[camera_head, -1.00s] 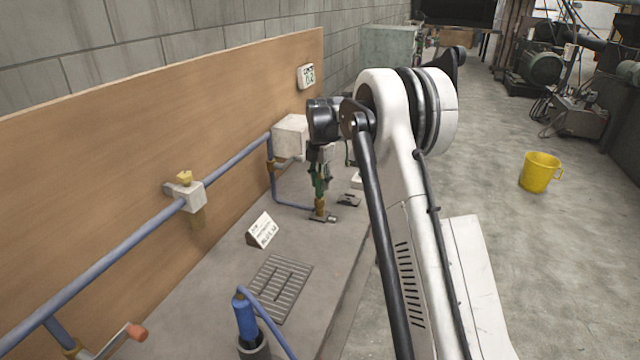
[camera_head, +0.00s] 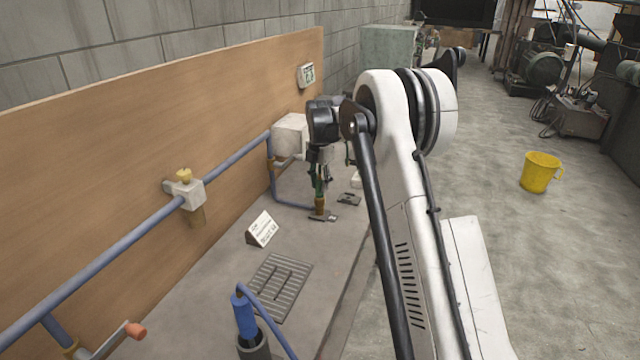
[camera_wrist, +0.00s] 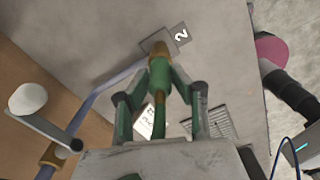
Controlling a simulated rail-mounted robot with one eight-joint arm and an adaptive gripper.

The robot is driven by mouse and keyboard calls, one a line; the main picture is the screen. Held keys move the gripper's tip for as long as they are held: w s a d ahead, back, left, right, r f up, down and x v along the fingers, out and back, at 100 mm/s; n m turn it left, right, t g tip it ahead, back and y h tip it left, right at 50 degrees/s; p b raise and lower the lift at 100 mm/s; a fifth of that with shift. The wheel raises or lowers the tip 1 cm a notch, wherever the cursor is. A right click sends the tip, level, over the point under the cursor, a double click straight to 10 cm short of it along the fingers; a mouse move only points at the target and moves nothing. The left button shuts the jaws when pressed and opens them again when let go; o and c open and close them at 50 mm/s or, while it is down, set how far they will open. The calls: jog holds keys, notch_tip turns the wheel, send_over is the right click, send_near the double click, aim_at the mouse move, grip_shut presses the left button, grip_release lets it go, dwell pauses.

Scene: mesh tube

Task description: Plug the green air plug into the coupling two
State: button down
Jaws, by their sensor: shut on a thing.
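The green air plug (camera_head: 319,187) is between the fingers of my gripper (camera_head: 319,180), which is shut on it and points down. The plug also shows in the wrist view (camera_wrist: 159,76), with a hose running back from it between the fingers. Directly beyond it is the brass-coloured fitting of coupling two (camera_wrist: 158,47), beside a grey plate marked 2 (camera_wrist: 180,34). In the head view the brass fitting (camera_head: 319,207) stands right under the plug. The plug and fitting look in line and touching or nearly so; I cannot tell how deep the plug sits.
A small sign (camera_head: 262,229), a floor grate (camera_head: 278,285) and a blue-handled tool in a holder (camera_head: 245,316) stand nearer. Another dark plate (camera_head: 349,198) lies right of the coupling.

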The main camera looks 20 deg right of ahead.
jog(key=shift+f, duration=0.2)
jog(key=c, duration=1.4)
grip_release()
notch_tip(320, 180, up, 12)
jog(key=shift+r, duration=0.1)
